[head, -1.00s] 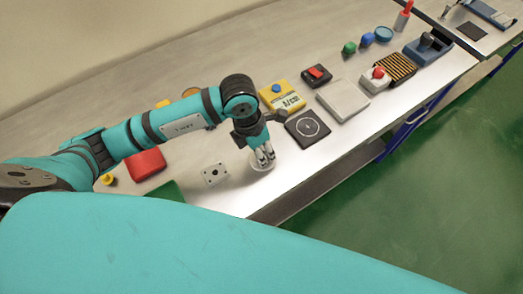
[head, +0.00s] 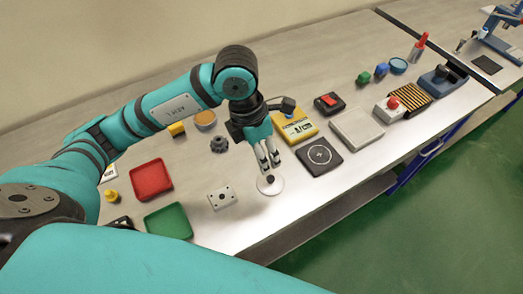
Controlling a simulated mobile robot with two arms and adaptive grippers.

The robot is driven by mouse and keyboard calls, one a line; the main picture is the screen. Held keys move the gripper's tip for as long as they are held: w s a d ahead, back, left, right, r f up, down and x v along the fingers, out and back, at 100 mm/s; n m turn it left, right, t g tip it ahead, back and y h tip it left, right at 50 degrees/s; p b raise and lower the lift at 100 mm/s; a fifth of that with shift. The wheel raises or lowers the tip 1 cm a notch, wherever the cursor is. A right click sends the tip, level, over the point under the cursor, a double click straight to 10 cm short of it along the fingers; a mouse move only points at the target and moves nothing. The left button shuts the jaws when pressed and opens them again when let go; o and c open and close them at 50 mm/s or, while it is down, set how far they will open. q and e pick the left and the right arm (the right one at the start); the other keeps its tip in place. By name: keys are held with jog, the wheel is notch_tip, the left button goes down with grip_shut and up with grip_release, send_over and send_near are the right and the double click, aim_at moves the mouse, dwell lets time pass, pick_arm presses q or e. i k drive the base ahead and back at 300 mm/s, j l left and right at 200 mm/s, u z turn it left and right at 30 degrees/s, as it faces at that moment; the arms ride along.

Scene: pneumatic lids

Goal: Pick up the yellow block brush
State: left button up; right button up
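A small yellow block (head: 177,129), which looks like the block brush, lies at the back left of the bench, left of a round tan-topped dish; its bristles are too small to make out. My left gripper (head: 269,164) points down above a pale round disc (head: 275,188) with a dark knob, to the right of and nearer than the yellow block. Its two fingers stand apart with nothing seen between them. My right gripper is not in view.
A red tray (head: 151,180), a green tray (head: 168,221) and a grey plate with holes (head: 222,198) lie at the left. A yellow scale (head: 297,128) and a black square pad (head: 319,157) lie right of the gripper. My forearm passes close to the yellow block.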

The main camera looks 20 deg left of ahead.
aim_at(178, 129)
jog(key=u, duration=1.45)
